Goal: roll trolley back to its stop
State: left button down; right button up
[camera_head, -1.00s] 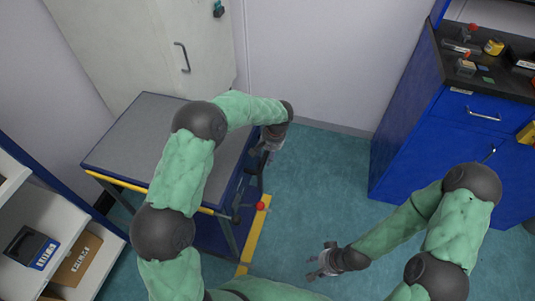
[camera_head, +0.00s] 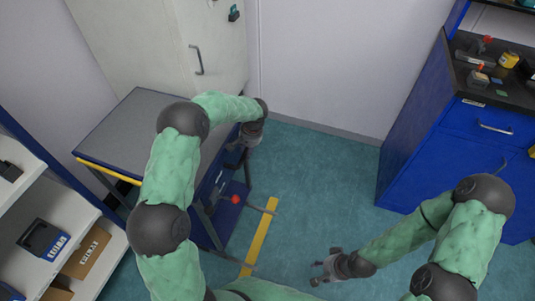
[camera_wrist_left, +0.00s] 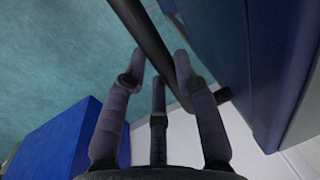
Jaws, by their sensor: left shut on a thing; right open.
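The trolley (camera_head: 130,128) has a grey top, a yellow front edge and a blue body. It stands at the left, close to the pale cabinet. My left gripper (camera_head: 242,150) is at the trolley's right end. In the left wrist view the fingers (camera_wrist_left: 158,68) are closed around a dark bar (camera_wrist_left: 146,36), which looks like the trolley's handle. A red knob (camera_head: 236,199) shows low at the trolley's right end. My right gripper (camera_head: 325,268) is open and empty above the floor. I cannot make out the stop; my left arm hides part of the trolley.
A yellow strip (camera_head: 262,232) lies on the teal floor right of the trolley. A pale cabinet (camera_head: 150,45) stands behind it. White shelves (camera_head: 70,212) with boxes are at the lower left. A blue bench (camera_head: 440,160) stands at the right. The floor between is clear.

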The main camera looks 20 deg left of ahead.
pick_arm(q)
jog(key=a+p, duration=0.1)
jog(key=a, duration=2.7)
jog(key=shift+w+a+p, duration=0.35)
jog(key=shift+w+p, duration=0.05)
jog(key=c, duration=1)
grip_release()
jog(key=shift+a, duration=0.1)
jog(key=shift+o, duration=0.3)
jog(key=r, duration=0.4)
jog(key=d+r, duration=0.1)
jog(key=r, duration=0.2)
jog(key=d+r, duration=0.1)
jog(key=r, duration=0.3)
jog(key=shift+d+r, duration=0.15)
jog(key=shift+r, duration=0.2)
